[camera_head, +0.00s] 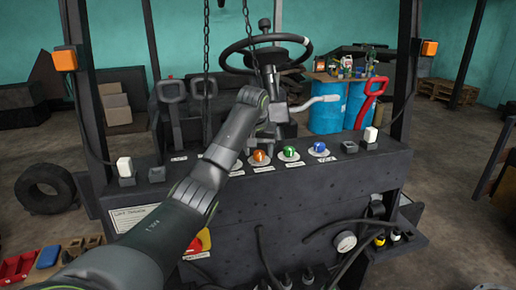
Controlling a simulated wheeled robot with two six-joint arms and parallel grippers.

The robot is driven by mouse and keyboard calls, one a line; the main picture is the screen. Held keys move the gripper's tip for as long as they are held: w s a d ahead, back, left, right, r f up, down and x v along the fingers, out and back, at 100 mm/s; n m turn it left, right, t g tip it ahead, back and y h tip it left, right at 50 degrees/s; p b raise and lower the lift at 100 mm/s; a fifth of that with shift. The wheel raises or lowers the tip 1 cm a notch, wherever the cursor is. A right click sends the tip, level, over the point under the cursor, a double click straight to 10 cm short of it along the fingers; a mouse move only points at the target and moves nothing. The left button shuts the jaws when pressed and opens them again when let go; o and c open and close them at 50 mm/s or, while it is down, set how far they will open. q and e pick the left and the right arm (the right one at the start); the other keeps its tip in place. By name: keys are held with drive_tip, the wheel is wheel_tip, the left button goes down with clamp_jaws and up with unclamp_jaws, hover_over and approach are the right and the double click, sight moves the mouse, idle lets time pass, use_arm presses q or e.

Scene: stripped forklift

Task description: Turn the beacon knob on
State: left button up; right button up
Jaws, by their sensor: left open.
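A row of knobs sits on top of the dark forklift panel (330,195): an orange knob (259,156), a green knob (290,152) and a blue knob (319,148). Small labels lie in front of them, too small to read, so I cannot tell which is the beacon knob. My left arm crosses the panel from the lower left and partly hides the row's left end. My left gripper (283,128) is open, above and behind the orange and green knobs, apart from them. It is dark against the steering column. My right gripper is not in view.
A steering wheel (266,38) stands behind the knobs, with a grey lever (316,103) and a red handle (372,98) to the right. Chains (206,60) hang at the left. Posts with orange lamps (428,48) flank the panel.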

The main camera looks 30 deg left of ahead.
use_arm(q)
drive_tip(key=shift+d, duration=0.1)
drive_tip(key=shift+c, duration=0.2)
drive_tip(key=shift+s+r, duration=0.1)
drive_tip(key=c, duration=1)
drive_tip(key=shift+o, duration=0.2)
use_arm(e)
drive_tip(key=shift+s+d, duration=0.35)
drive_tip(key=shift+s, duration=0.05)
use_arm(q)
drive_tip(key=shift+m, duration=0.3)
drive_tip(key=m+h, duration=0.1)
drive_tip(key=m, duration=0.3)
drive_tip(key=shift+a+t+h, duration=0.2)
drive_tip(key=shift+t+h, duration=0.1)
drive_tip(key=shift+h, duration=0.1)
drive_tip(key=m, duration=0.2)
drive_tip(key=m+h, duration=0.1)
drive_tip(key=m, duration=0.1)
drive_tip(key=shift+a+m+h, duration=0.1)
drive_tip(key=shift+m+h, duration=0.2)
drive_tip(key=shift+m, duration=0.1)
drive_tip(key=shift+m+g+h, duration=0.4)
drive_tip(key=shift+m+h, duration=0.1)
drive_tip(key=shift+m, duration=0.7)
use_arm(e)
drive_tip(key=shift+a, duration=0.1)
